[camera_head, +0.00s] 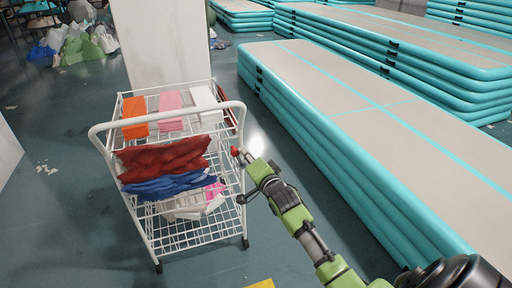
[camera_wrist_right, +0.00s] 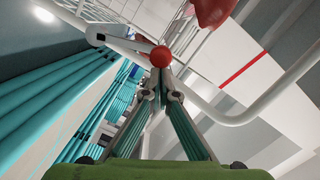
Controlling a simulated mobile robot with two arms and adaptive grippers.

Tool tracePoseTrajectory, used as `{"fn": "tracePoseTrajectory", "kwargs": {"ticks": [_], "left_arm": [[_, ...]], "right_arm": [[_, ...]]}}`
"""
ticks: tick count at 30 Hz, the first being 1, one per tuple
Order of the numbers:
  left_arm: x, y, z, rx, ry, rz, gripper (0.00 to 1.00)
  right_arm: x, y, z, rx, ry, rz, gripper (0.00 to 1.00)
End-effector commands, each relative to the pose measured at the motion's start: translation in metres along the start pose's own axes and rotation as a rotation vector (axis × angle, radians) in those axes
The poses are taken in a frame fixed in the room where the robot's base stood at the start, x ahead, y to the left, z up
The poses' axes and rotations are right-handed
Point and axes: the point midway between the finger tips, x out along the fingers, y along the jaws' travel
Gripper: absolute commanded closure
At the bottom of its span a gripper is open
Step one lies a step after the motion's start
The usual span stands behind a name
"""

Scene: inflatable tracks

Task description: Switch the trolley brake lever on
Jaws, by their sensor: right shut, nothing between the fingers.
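The white wire trolley (camera_head: 158,232) stands on the floor left of centre in the head view. A red ball knob (camera_head: 235,150) shows at its right side. In the wrist view the red knob (camera_wrist_right: 161,56) sits at the end of a white lever arm (camera_wrist_right: 120,43). My right gripper (camera_head: 243,158) reaches in from the lower right with its tips at the knob. In the wrist view the right gripper's tips (camera_wrist_right: 162,76) are together just below the knob, with nothing between them; whether they touch it I cannot tell. My left gripper is not in view.
Orange (camera_head: 134,117) and pink (camera_head: 171,110) folded items lie on the trolley's top, with red and blue cloths (camera_head: 165,157) near its handle (camera_head: 97,130). Stacked teal inflatable tracks (camera_head: 350,150) stand to the right. A white pillar (camera_head: 165,45) stands behind.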

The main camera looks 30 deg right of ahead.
Motion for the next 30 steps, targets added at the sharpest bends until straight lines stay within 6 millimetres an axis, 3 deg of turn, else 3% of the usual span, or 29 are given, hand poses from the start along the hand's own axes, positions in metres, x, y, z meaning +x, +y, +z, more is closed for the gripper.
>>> {"fn": "tracePoseTrajectory", "kwargs": {"ticks": [6,15,21,30], "left_arm": [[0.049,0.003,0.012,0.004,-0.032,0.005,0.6],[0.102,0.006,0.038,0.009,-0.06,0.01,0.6],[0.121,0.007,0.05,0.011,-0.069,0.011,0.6],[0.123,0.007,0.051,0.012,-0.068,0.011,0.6]], "right_arm": [[0.002,-0.008,0.013,-0.116,-0.002,0.017,1.0],[0.004,-0.013,0.036,-0.319,-0.003,0.042,1.0],[0.007,-0.011,0.054,-0.483,-0.003,0.062,1.0],[0.009,-0.007,0.074,-0.66,-0.002,0.084,1.0]]}}
